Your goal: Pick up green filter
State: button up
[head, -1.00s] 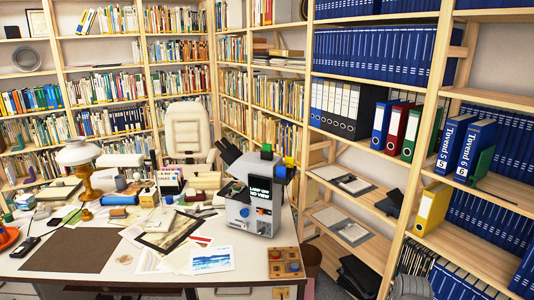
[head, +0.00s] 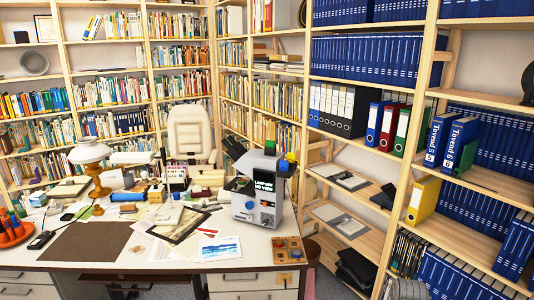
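A small green block (head: 270,148), which looks like the green filter, sits on top of a grey boxy machine (head: 242,207) at the right part of the desk. A yellow block (head: 284,166) and a blue block (head: 291,157) sit beside it at the machine's upper right. The machine has a dark eyepiece tube at its upper left and a small lit screen with text. My gripper cannot be made out in this view.
The desk (head: 30,277) carries papers, a dark mat (head: 85,245), a lamp (head: 91,165) and an orange tray (head: 14,232). A wooden board with coloured pieces (head: 288,250) lies in front of the machine. Bookshelves with blue binders (head: 370,58) stand close on the right.

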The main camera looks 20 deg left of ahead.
aim_at(269, 144)
jog(key=k, duration=0.1)
jog(key=u, duration=2.1)
jog(key=i, duration=1)
jog(key=z, duration=0.25)
